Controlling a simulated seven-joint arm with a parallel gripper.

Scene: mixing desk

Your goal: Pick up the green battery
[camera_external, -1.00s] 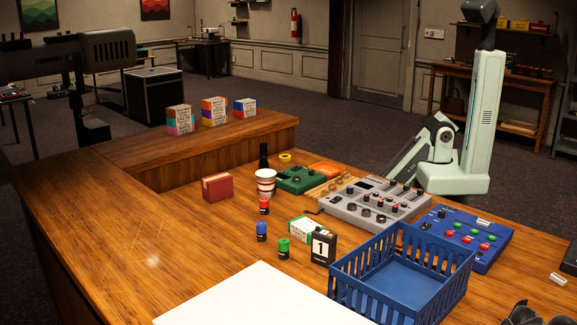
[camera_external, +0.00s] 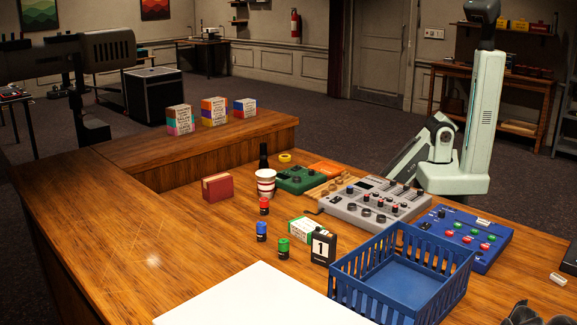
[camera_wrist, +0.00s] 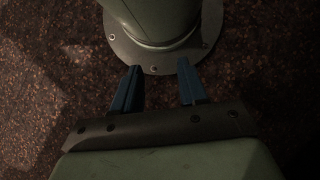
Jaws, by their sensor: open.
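The green battery (camera_external: 283,248) is a small green and black cylinder standing upright on the wooden desk in the external view. It is left of the black box marked 1 and does not show in the wrist view. My gripper (camera_wrist: 160,88) shows in the wrist view with two blue fingers apart and nothing between them. It is over the dark carpet beside my base, away from the desktop. I cannot make out its fingers in the external view.
A blue battery (camera_external: 261,231) and a red battery (camera_external: 264,207) stand near the green one. A blue basket (camera_external: 347,291), a green-white box (camera_external: 305,231) and the black box (camera_external: 323,246) are to the right. A white sheet (camera_external: 245,300) lies in front. The desk's left is mostly clear.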

